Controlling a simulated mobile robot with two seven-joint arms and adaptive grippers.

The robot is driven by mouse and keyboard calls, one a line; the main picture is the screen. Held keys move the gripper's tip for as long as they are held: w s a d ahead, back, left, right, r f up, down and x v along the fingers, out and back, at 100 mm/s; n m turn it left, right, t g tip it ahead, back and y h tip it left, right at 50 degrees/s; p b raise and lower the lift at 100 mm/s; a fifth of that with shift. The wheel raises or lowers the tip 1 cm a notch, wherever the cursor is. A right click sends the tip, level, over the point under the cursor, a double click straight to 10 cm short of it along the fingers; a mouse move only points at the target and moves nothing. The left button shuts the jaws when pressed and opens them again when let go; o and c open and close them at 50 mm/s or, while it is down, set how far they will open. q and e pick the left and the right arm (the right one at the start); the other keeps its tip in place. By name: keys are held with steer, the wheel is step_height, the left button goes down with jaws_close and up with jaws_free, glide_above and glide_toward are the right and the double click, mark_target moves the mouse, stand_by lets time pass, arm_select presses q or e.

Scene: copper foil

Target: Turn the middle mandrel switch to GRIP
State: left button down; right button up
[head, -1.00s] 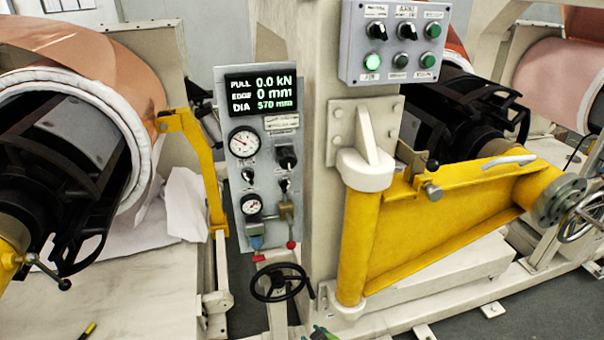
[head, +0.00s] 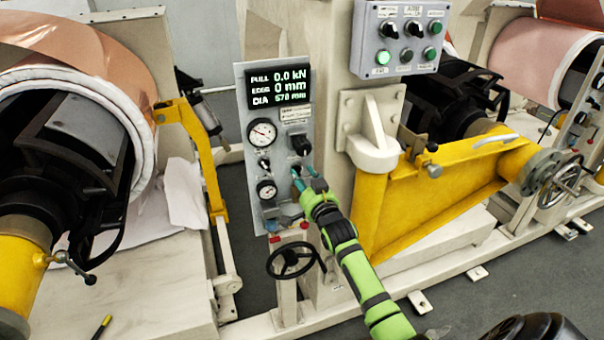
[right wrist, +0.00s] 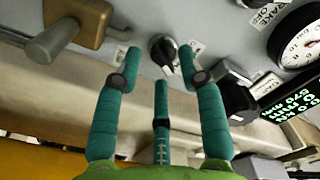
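The grey control panel (head: 240,150) stands left of the cream column. A small black rotary switch (right wrist: 163,50) with white labels beside it sits on the panel; in the head view it is mostly hidden by my right gripper (head: 299,183). A larger black switch (head: 300,143) is just above it, and another small black switch (head: 264,163) is to its left. In the right wrist view my right gripper (right wrist: 160,62) is open, its teal fingers spread around the small switch with gaps at both sides. The label wording is unreadable. My left gripper is not in view.
A brass valve (right wrist: 80,25) is close to the fingers. The lit display (head: 279,88) and gauge (head: 262,132) are above. A black handwheel (head: 290,261) stands below the panel. A yellow swing arm (head: 420,205) stands to the right and a copper coil (head: 75,50) to the left.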

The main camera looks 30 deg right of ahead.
steer(key=shift+x, duration=0.8)
steer(key=shift+c, duration=0.4)
steer(key=shift+a, duration=0.1)
jaws_close()
